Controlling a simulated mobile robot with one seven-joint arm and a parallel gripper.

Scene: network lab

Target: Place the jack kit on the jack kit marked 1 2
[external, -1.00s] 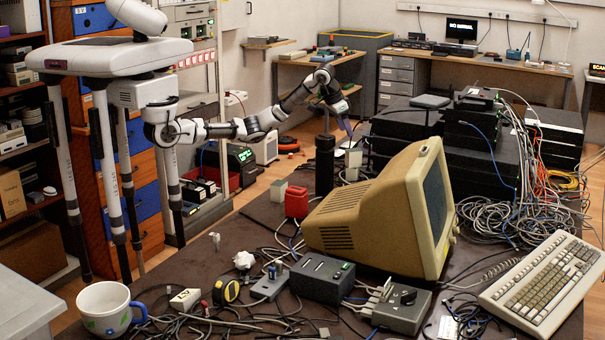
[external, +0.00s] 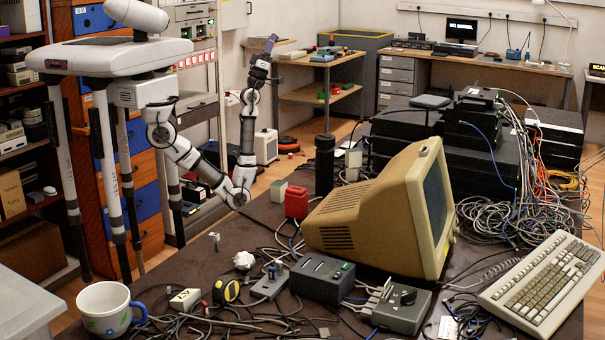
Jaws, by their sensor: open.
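My gripper (external: 270,44) is raised at the end of my upright forearm, pointing up, well above the table and apart from everything on it. It is small here, and I see nothing held in it. I cannot tell for sure which thing is the jack kit or which is marked 1 2. Small pale box-like things stand on the dark table (external: 185,262): a whitish block (external: 185,299) at the front left, a grey-white block (external: 278,190) left of a red container, and another pale block (external: 353,160) behind the monitor. Their markings are too small to read.
A beige monitor (external: 380,212), a keyboard (external: 540,283), a mug (external: 108,308) and a black cylinder (external: 324,165) crowd the table. The red container (external: 296,202) stands near the far left edge. Cables tangle at the front and right. The table's left middle is fairly clear.

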